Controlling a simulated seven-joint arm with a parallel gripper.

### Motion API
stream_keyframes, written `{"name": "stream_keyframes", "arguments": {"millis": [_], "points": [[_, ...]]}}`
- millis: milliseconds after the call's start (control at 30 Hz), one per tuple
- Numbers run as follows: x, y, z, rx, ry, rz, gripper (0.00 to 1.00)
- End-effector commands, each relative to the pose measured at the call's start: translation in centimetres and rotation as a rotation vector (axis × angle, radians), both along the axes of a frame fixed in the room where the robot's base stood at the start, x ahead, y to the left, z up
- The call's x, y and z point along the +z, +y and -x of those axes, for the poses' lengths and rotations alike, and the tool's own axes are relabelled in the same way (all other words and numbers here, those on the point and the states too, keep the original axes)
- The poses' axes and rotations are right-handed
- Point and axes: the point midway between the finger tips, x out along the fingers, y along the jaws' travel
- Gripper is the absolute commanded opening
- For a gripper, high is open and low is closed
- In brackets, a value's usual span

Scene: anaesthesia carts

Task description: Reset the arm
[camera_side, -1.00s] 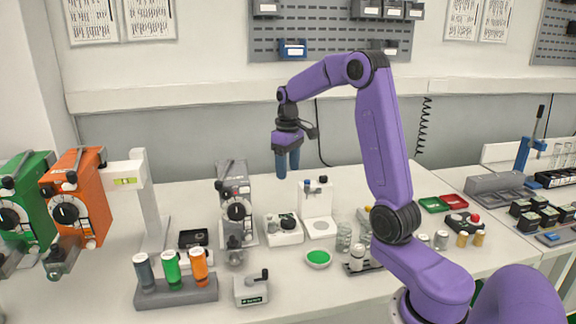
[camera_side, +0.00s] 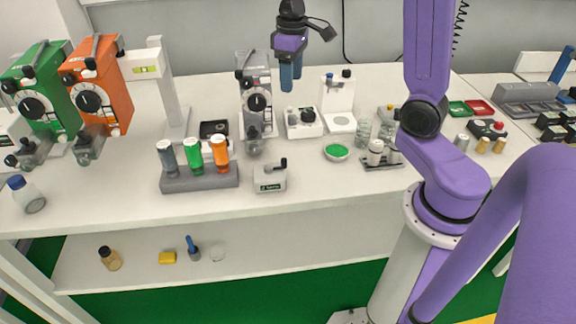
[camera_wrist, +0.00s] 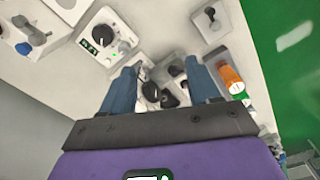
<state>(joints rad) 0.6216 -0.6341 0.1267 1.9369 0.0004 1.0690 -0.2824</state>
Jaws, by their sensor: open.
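My gripper (camera_side: 291,80) hangs above the white bench, fingers pointing down, near the grey vaporizer (camera_side: 257,100) and the white stand (camera_side: 340,105) in the side view. Its two blue fingers are apart with nothing held between them. In the wrist view my gripper (camera_wrist: 160,88) is also open. Between and beyond the fingers there lie dark knobbed parts, and an orange-capped bottle (camera_wrist: 231,78) is at the right. The upper part of my arm runs out of the side view at the top.
A grey rack (camera_side: 200,180) holds grey, green and orange bottles. A green vaporizer (camera_side: 45,100) and an orange vaporizer (camera_side: 100,90) stand at the left. A green dish (camera_side: 337,152) and small glass jars lie near my arm.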

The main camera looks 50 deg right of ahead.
Motion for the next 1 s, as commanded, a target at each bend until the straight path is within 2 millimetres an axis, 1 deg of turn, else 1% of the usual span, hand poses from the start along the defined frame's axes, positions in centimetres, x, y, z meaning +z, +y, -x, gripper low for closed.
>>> {"name": "stream_keyframes", "arguments": {"millis": [33,200,267,400,500,667,700,800,900,1000], "points": [[0.0,1.6,0.9,0.045,-0.002,0.000,0.61],[-0.2,6.0,4.4,0.178,-0.005,-0.002,0.61],[-0.3,7.3,5.8,0.223,-0.007,-0.002,0.61],[-0.7,9.9,9.3,0.333,-0.009,-0.004,0.61],[-1.0,11.3,12.0,0.411,-0.011,-0.006,0.61],[-1.5,12.7,16.5,0.536,-0.014,-0.010,0.61],[-1.7,12.9,17.7,0.567,-0.012,-0.010,0.61],[-2.1,13.2,20.4,0.643,-0.014,-0.012,0.61],[-2.5,13.2,22.7,0.709,-0.015,-0.015,0.61],[-2.9,13.0,24.4,0.758,-0.015,-0.015,0.61]]}}
